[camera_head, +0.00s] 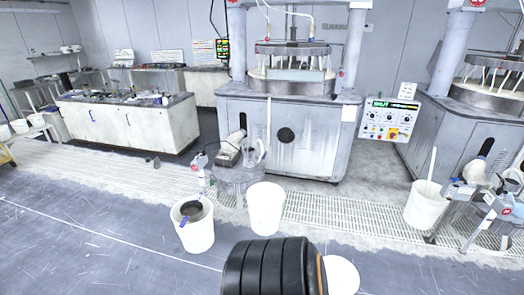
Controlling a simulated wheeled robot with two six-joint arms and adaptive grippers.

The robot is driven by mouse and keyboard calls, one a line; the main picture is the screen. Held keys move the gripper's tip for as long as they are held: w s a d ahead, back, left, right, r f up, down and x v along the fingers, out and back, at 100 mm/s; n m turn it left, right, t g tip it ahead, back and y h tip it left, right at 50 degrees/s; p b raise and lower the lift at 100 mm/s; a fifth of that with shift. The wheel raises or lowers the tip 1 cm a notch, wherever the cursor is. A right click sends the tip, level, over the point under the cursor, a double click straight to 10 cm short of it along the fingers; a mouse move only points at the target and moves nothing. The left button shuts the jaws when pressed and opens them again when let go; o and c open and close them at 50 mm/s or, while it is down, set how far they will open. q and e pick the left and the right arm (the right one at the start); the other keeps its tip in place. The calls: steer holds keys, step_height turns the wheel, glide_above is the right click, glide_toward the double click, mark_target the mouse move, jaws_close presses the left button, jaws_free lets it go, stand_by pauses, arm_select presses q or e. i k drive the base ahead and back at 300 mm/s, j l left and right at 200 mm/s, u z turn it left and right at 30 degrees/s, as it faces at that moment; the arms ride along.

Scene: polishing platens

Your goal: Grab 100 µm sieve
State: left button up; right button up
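I cannot make out a sieve marked 100 µm; no such label is readable at this size. A white bucket (197,236) stands on the floor left of centre. A dark round piece (192,208) shows in its mouth with a small blue part beside it; I cannot tell whether it is a sieve. Neither of my grippers is in view.
A second white bucket (266,209) stands right of the first, by a small round stand (238,174). A large grey polishing machine (285,135) is behind. A long bench (128,122) stands left. Another bucket (426,205) is at right. The front-left floor is clear.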

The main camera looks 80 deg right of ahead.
mark_target(192, 211)
steer(key=z, duration=1.9)
steer(key=i+j, duration=0.5)
steer(key=i+j+z, duration=0.1)
steer(key=i+j, duration=0.8)
steer(key=j, duration=0.25)
steer(key=i+j+z, duration=0.1)
steer(key=i+j, duration=0.8)
steer(key=j, duration=0.25)
